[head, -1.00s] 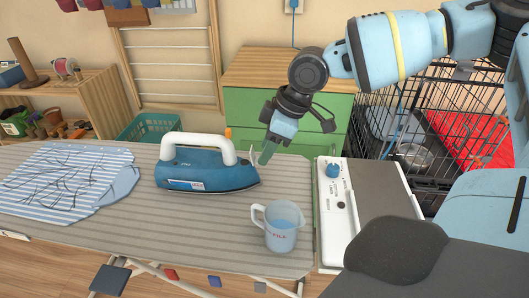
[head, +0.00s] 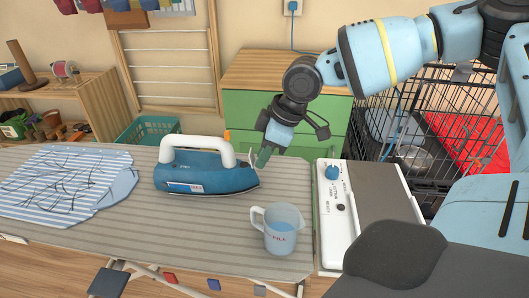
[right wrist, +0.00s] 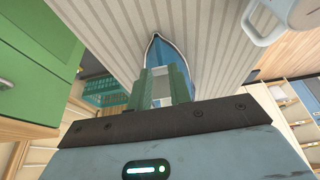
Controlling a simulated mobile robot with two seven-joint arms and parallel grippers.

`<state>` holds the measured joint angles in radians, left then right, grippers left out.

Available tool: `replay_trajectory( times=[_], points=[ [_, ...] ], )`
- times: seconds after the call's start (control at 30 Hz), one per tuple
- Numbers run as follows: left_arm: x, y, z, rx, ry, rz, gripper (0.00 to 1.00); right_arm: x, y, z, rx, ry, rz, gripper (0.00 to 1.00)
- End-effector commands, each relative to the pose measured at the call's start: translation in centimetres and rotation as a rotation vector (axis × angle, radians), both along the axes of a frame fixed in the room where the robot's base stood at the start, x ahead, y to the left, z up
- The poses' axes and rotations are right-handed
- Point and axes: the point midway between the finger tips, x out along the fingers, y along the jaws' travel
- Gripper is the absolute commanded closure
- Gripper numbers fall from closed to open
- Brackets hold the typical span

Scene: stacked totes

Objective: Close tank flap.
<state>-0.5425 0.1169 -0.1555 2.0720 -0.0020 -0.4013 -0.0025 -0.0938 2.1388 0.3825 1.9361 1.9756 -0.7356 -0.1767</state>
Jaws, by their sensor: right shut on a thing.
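A blue and white iron (head: 205,172) stands on the ironing board with its tip to the right. The tank flap (head: 252,158) shows as a small pale, clear piece standing up at the iron's front. My right gripper (head: 262,157) is at the iron's tip, its green fingers pointing down, shut on the flap. In the right wrist view, the green fingers (right wrist: 161,86) have a pale piece between them, and the iron's blue body (right wrist: 158,52) lies just beyond. The fingers hide part of the flap. My left gripper is not in view.
A measuring cup (head: 282,232) of water stands right of the iron, near the front edge. A white control unit (head: 332,225) is at the board's right end. A striped cloth (head: 65,185) lies at the left. A green drawer unit (head: 245,112) stands behind.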

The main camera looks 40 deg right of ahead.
Motion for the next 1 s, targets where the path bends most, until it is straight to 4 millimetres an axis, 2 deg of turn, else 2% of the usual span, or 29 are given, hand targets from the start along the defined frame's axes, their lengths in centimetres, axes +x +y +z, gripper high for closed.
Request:
replay_trajectory(
  times=[0.5, 1.0],
  points=[
    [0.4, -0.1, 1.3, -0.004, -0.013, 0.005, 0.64, 0.9, 0.8, 0.7, -0.194, 0.223, 0.001, 1.00],
    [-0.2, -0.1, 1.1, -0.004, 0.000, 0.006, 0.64, 1.8, 1.6, 0.8, -0.372, 0.435, 0.001, 1.00]
  ],
)
